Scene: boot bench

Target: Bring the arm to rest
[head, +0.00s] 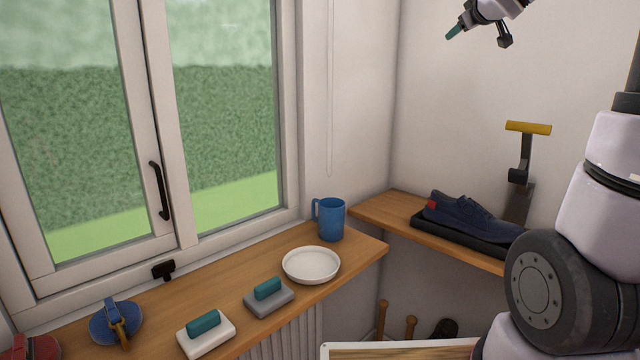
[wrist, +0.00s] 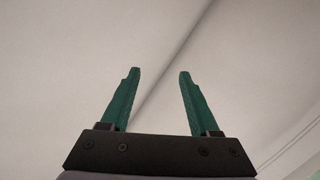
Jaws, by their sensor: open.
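My gripper (wrist: 159,75) shows in the wrist view with its two green fingers well apart and nothing between them. Behind the fingers there is only pale wall or ceiling with a corner line. In the head view my gripper (head: 453,33) is at the top right, raised high in front of the wall, well above the shelf and sill. Only one green fingertip shows clearly there. Part of my arm is cut off by the top edge of the picture.
A blue mug (head: 331,220), a white dish (head: 311,265) and two green-handled blocks (head: 269,299) (head: 205,335) stand on the wooden sill. A dark blue shoe (head: 470,218) sits on a black tray on the right shelf, beside a yellow-handled stand (head: 527,128). The air around my gripper is clear.

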